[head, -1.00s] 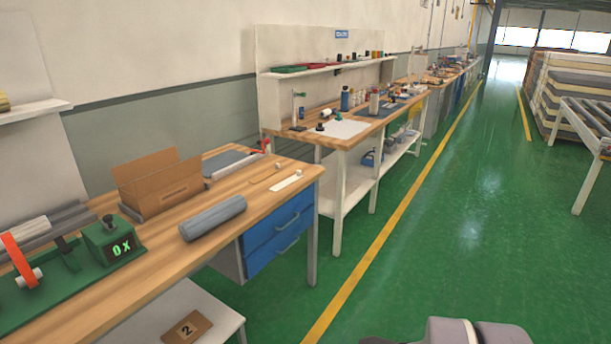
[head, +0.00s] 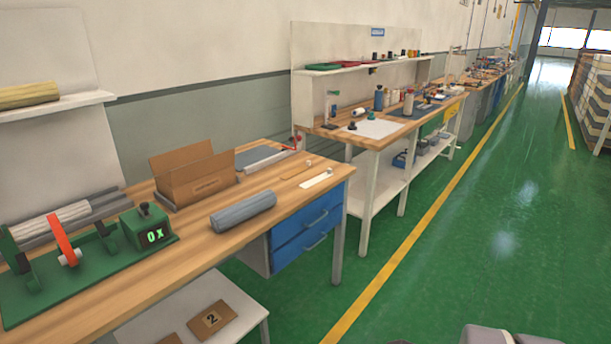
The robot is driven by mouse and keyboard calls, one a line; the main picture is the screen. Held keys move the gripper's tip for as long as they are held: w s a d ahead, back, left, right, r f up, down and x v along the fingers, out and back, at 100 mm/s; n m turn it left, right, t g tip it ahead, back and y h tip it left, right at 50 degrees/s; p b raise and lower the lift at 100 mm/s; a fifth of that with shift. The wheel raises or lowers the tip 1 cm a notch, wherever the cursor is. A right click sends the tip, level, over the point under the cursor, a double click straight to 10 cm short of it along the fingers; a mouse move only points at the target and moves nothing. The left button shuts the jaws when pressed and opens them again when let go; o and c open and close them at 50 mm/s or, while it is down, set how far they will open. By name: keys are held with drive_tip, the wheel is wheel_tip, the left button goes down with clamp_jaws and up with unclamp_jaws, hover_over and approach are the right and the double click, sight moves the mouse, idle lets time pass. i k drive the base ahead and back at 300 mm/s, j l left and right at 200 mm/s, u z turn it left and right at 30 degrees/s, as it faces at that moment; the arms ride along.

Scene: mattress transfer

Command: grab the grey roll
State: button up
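The grey roll (head: 243,212) lies on its side on the wooden workbench (head: 190,258), near the front edge. It is a plain grey cylinder and nothing touches it from above. An open cardboard box (head: 195,180) stands behind it, and a green device with a lit display (head: 146,230) stands to its left. My gripper is not in the head view. A grey rounded part at the bottom right edge seems to be mine, but I cannot tell which part.
A blue drawer unit (head: 305,227) hangs under the bench's right end. A low white shelf (head: 240,312) with a cardboard piece marked 2 (head: 212,318) is below. A second cluttered bench (head: 372,143) stands beyond. The green floor (head: 450,270) to the right is clear.

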sight(223, 220)
drive_tip(key=i+j+z, duration=0.4)
drive_tip(key=i+j, duration=0.35)
drive_tip(key=i, duration=0.2)
drive_tip(key=i+j+z, duration=0.35)
drive_tip(key=i+j, duration=0.45)
drive_tip(key=j, duration=0.3)
